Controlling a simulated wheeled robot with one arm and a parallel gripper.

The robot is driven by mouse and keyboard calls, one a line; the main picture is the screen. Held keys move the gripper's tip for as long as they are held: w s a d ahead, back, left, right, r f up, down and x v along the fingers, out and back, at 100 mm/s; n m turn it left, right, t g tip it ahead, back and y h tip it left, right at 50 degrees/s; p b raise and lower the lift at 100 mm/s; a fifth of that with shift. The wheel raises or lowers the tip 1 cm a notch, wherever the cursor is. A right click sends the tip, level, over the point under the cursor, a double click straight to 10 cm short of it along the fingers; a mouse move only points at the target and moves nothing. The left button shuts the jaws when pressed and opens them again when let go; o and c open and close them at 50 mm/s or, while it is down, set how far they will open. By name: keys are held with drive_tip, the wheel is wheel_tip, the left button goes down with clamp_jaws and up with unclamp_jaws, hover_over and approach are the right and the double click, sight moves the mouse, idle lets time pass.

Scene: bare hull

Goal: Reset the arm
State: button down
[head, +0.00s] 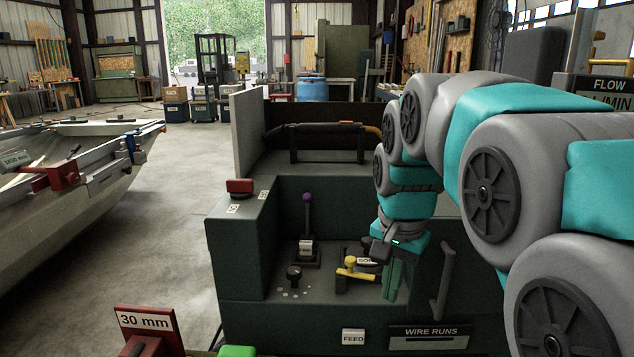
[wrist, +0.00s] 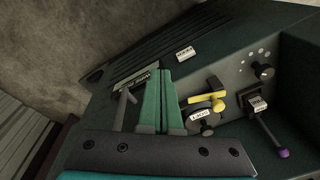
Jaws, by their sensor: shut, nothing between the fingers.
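My arm reaches in from the right in the head view. My gripper (head: 391,278) points down in front of the dark green machine's recessed control panel, just right of a yellow-handled lever (head: 357,272). In the wrist view my gripper (wrist: 165,76) shows as two long green fingers lying side by side, shut with nothing between them. The yellow handle (wrist: 205,93) is beside the fingers there. I cannot tell whether the fingers touch the panel.
A purple-tipped lever (head: 307,222) and a black knob (head: 293,275) stand on the panel to the left. A grey bar handle (head: 444,283) is right of my gripper. A red button (head: 240,187) tops the machine's left side. A boat hull (head: 90,190) stands left, beyond clear floor.

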drive_tip(key=s+d+f+n+g, duration=0.1)
drive_tip(key=s+f+n, duration=0.1)
drive_tip(key=s+f, duration=0.3)
drive_tip(key=s+d+f+n+g, duration=0.1)
drive_tip(key=s+f+n, duration=0.2)
drive_tip(key=s, duration=0.9)
drive_tip(key=s+f+n+g, duration=0.1)
drive_tip(key=s+f+n, duration=0.1)
drive_tip(key=s+f, duration=0.5)
drive_tip(key=shift+s+d+f, duration=0.35)
drive_tip(key=shift+s+d, duration=0.05)
drive_tip(key=shift+s, duration=0.75)
